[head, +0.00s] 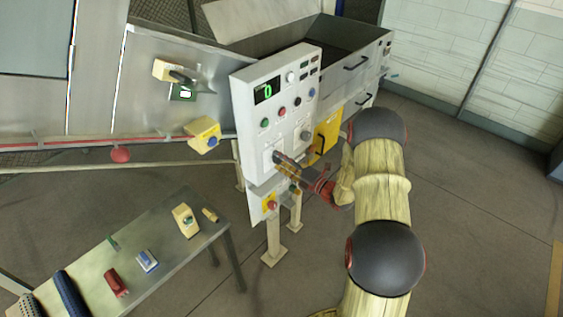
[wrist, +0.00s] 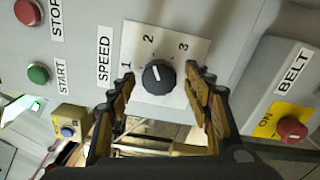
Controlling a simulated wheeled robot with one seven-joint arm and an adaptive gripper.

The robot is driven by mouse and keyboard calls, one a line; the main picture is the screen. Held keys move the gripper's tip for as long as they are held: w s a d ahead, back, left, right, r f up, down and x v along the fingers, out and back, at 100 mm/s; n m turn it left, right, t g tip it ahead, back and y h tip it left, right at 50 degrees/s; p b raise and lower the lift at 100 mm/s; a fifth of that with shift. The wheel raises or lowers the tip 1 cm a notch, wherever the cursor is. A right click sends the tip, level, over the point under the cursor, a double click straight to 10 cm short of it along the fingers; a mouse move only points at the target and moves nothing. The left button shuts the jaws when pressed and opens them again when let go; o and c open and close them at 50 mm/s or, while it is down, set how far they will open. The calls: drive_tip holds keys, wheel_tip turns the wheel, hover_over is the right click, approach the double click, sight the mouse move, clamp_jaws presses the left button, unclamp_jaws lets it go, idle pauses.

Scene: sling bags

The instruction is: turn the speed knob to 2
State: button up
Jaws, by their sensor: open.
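The black speed knob (wrist: 158,77) sits on a white plate marked 1, 2 and 3, beside the word SPEED. Its white mark points up and slightly left, roughly toward the 2. My gripper (wrist: 161,84) is open, with one finger on each side of the knob. A gap shows on both sides, so the fingers do not appear to grip it. In the head view my gripper (head: 283,162) is at the lower front of the white control panel (head: 243,112), and the knob cannot be made out there.
Red stop (wrist: 27,12) and green start (wrist: 38,73) buttons lie left of the knob. A red belt button (wrist: 291,129) on yellow is at right. The panel display (head: 264,92) seems to read 0. A table (head: 162,219) with small devices stands at lower left.

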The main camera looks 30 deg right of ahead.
drive_tip(key=shift+s, duration=0.1)
drive_tip(key=v, duration=1.1)
drive_tip(key=shift+s+d, duration=0.15)
drive_tip(key=shift+s, duration=0.25)
